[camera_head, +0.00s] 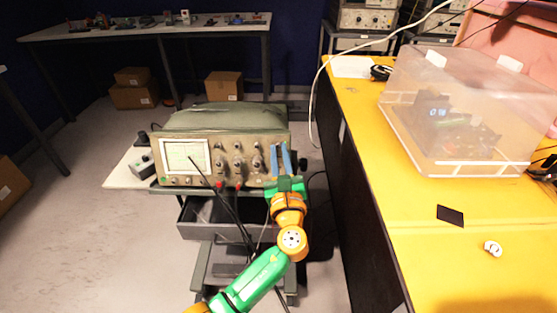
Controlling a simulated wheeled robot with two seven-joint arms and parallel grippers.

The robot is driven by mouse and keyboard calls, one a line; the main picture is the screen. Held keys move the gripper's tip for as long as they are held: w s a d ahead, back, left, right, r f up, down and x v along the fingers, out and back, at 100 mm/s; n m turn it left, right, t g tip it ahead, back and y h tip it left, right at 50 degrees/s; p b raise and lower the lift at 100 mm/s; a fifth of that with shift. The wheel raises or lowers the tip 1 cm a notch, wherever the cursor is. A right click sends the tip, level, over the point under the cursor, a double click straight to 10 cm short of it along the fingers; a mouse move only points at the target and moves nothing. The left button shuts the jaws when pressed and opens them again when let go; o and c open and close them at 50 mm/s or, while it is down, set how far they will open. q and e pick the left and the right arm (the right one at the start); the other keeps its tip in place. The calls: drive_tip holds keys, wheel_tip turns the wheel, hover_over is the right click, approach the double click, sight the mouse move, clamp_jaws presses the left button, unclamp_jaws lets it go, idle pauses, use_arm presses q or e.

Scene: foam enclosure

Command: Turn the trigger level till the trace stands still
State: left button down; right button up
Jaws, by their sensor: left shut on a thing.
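The oscilloscope (225,160) stands on a cart, its front panel facing me. Its pale lit screen (187,156) is at the panel's left; the trace is too faint to tell whether it stands still. Several dark knobs (238,162) sit in the middle of the panel. My left gripper (280,160), with blue fingers, is at the panel's right end, shut on a knob there. The fingers hide that knob, which I take to be the trigger level, and its label. My right gripper is not in view.
Dark leads hang from the panel's front over the open cart drawer (200,218). A yellow bench (385,230) with a clear plastic box (460,120) stands close on the right. A small grey box (145,165) lies left of the oscilloscope. Floor on the left is free.

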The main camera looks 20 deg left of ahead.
use_arm(q)
drive_tip(key=shift+d+n+g+y+b, duration=0.1)
drive_tip(key=shift+n+g+y+b, duration=0.35)
drive_tip(key=shift+n, duration=0.95)
drive_tip(key=shift+y, duration=0.35)
drive_tip(key=c, duration=0.8)
unclamp_jaws()
drive_tip(key=shift+c, duration=0.2)
drive_tip(key=shift+w, duration=0.1)
